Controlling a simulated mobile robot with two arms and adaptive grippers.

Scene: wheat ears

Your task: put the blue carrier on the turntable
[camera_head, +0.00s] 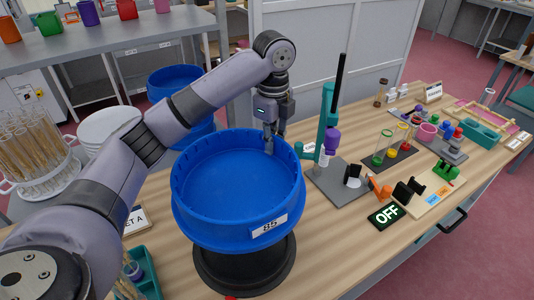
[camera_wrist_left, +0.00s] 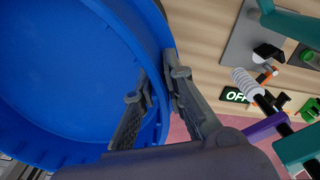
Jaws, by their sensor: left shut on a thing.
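The blue carrier (camera_head: 238,185) is a wide round blue tub with a label reading 85 on its front. It appears level above the dark round turntable (camera_head: 245,272) on the wooden table. The carrier hides most of the turntable, and I cannot tell whether the two touch. My left gripper (camera_head: 270,146) points down at the carrier's far right rim and is shut on it. In the left wrist view, the fingers (camera_wrist_left: 158,98) sit on either side of the blue carrier's wall (camera_wrist_left: 60,75). My right gripper is not in view.
A teal stand (camera_head: 326,115) with a purple part stands just right of the carrier. An OFF sign (camera_head: 387,215) and small coloured items lie further right. More blue tubs (camera_head: 175,80) stand behind. A teal tray (camera_head: 145,275) is at the front left.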

